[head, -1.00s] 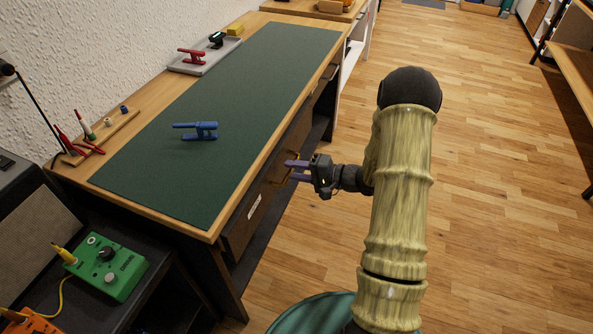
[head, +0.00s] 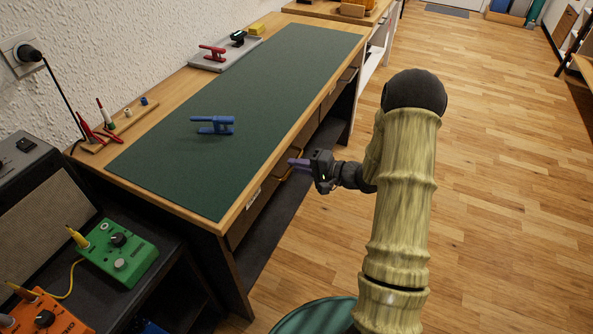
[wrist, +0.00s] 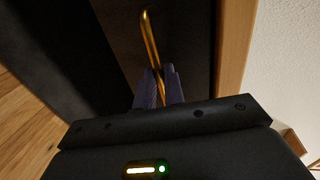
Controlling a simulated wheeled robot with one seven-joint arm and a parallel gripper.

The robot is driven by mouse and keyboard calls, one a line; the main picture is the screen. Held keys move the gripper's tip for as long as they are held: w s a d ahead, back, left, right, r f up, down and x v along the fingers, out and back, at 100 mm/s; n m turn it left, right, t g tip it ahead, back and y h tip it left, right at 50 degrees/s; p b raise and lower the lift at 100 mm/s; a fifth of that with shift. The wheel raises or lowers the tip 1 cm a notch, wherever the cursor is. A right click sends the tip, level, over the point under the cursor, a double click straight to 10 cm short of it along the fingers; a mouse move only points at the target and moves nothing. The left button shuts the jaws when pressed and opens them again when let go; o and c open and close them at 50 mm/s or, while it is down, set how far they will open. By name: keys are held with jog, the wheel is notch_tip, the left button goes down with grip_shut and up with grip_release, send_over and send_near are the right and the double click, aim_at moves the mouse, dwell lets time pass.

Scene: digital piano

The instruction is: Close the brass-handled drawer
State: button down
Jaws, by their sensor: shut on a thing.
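The brass-handled drawer (head: 240,229) is in the near end of the workbench, below the top's right edge. Its front, with a small white label, sits close under that edge in the head view; I cannot tell whether it is fully flush. In the wrist view, the brass handle (wrist: 150,38) is a thin gold bar on a dark front. My gripper (wrist: 159,88) has its purple fingers closed around the lower part of the handle. In the head view, my gripper (head: 293,164) is at the bench's right side, and its fingertips partly hide the handle.
The workbench top has a green mat (head: 270,80) with a blue clamp-like tool (head: 214,125) on it. A grey tray (head: 225,55) with a red tool lies at the back. A green pedal (head: 118,252) stands at lower left. Wooden floor to the right is clear.

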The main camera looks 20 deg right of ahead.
jog(key=shift+w+a+r, duration=0.1)
jog(key=shift+a, duration=0.05)
jog(key=c, duration=1.5)
grip_release()
jog(key=p+v, duration=0.2)
jog(key=v, duration=1.5)
jog(key=shift+p, duration=0.3)
